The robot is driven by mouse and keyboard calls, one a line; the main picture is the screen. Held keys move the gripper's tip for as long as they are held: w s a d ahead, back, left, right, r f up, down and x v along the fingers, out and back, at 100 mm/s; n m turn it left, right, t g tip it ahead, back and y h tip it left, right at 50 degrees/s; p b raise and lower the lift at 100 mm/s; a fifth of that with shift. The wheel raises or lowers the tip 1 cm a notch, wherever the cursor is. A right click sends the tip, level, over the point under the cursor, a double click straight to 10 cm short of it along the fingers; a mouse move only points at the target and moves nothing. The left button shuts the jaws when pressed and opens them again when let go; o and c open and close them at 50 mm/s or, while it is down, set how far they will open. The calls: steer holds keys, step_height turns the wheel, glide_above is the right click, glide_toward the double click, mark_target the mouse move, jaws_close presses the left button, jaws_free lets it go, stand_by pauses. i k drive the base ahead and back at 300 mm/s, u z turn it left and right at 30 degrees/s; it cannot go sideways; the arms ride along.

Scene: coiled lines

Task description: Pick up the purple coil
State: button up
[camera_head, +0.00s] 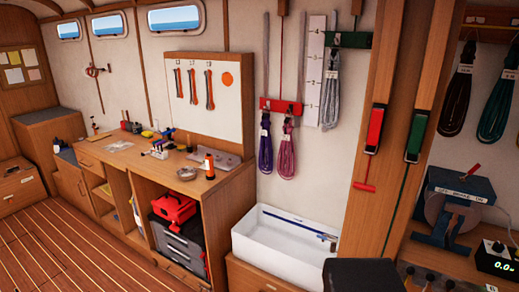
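The white tray (262,246) below holds a thin blue rod. A grey coil (330,100) hangs from a green rack (347,40) to the right. A wooden post (384,190) stands right of the tray. The workbench (150,185) on the left carries tools; the floor (75,250) is clear.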

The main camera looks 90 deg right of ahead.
mark_target(265, 142)
steer(key=i, duration=0.75)
steer(key=u, duration=0.25)
steer(key=k, duration=0.15)
steer(key=z, duration=3.35)
steer(key=i, duration=0.3)
steer(key=z, duration=0.15)
